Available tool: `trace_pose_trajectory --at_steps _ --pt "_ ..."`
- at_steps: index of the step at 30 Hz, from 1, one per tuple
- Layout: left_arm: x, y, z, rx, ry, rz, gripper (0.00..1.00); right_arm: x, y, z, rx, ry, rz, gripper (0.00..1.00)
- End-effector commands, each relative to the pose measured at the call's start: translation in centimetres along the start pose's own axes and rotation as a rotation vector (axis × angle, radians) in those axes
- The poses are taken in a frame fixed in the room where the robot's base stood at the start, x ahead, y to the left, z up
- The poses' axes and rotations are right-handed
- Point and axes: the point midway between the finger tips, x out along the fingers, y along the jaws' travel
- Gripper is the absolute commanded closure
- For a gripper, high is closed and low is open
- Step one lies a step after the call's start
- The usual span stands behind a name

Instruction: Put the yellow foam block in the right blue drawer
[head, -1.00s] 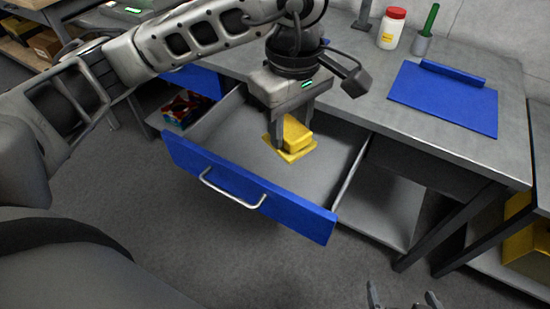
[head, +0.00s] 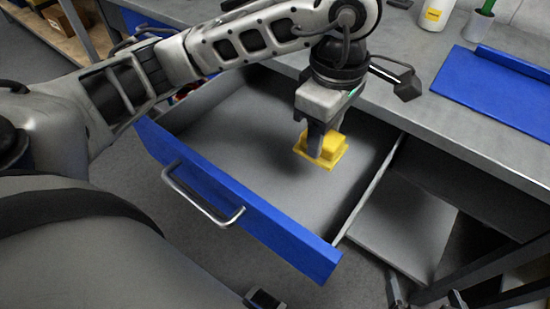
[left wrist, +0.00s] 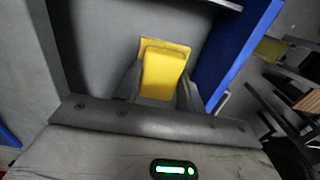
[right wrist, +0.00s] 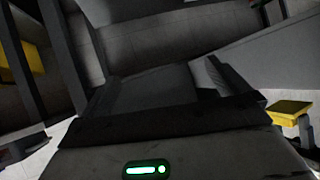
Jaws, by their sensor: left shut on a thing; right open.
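The yellow foam block (head: 325,149) is a stepped yellow piece, between the fingers of my left gripper (head: 318,143). My left gripper is shut on it and points down over the inside of the open blue drawer (head: 225,195). Whether the block touches the drawer floor is hard to tell. In the left wrist view the block (left wrist: 163,72) shows between the two fingers, with the blue drawer front to its right. My right gripper (head: 427,300) is open and empty at the bottom edge of the head view, low in front of the bench.
The grey bench top (head: 420,120) lies behind the drawer, with a blue tray (head: 495,95), a white bottle (head: 436,14) and a green-handled tool (head: 484,18). A grey shelf (head: 400,225) is right of the drawer. The rest of the drawer floor is clear.

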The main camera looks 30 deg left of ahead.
Motion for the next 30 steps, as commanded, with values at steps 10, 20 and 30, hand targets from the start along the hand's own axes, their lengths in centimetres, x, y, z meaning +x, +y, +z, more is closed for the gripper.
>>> trace_pose_trajectory --at_steps 10,20,30 --pt "4.1 0.9 -3.6 -0.009 0.003 -0.004 0.84 0.5 -0.5 0.7 0.012 0.011 -0.022 0.0" --pt "8.8 2.9 -10.6 -0.004 0.003 -0.006 0.84 1.7 -0.3 1.6 0.011 -0.002 -0.025 0.0" --pt "11.6 3.7 -12.8 0.0 -0.001 -0.001 0.84 2.3 -0.3 2.4 0.01 -0.025 -0.033 0.0"
